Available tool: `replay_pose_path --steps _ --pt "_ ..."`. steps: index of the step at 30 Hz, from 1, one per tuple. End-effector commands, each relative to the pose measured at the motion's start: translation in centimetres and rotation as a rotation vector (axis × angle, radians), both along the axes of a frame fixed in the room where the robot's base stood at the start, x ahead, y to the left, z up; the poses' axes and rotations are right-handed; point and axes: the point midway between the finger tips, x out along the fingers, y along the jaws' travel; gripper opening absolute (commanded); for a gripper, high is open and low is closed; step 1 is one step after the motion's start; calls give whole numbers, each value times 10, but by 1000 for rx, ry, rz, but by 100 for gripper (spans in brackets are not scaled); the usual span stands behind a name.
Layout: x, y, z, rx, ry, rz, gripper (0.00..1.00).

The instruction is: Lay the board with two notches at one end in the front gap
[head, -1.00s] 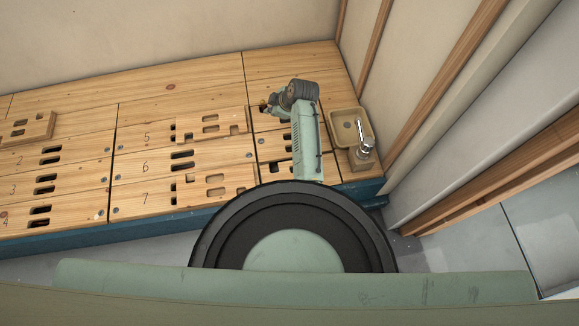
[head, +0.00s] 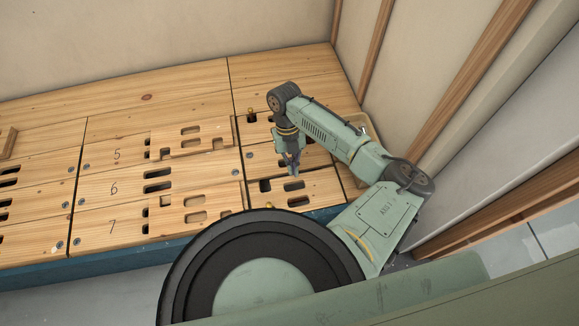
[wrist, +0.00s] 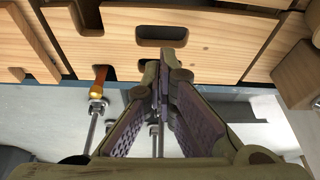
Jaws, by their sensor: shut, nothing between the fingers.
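A pale board with slots (head: 318,186) lies at the front of the right-hand section, with dark openings at its left end. It also shows in the wrist view (wrist: 205,48), just beyond my fingertips. I cannot tell whether it sits fully flush or which end has two notches.
Numbered boards 5, 6 (head: 125,188) and 7 fill the middle section, with screws at their ends. A small brass peg (head: 251,114) stands in a dark opening behind my gripper. A wall closes off the right, partly behind my arm.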

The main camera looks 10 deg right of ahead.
Motion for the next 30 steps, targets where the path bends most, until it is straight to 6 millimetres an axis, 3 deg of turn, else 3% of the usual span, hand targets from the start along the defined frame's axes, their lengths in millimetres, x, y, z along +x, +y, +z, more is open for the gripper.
replay_pose_path --steps 6,12,30 --pt "-14 0 -40 1 1 -4 0" --pt "-21 -1 -63 0 -2 -3 0" --pt "-18 1 -69 1 -4 -3 0"
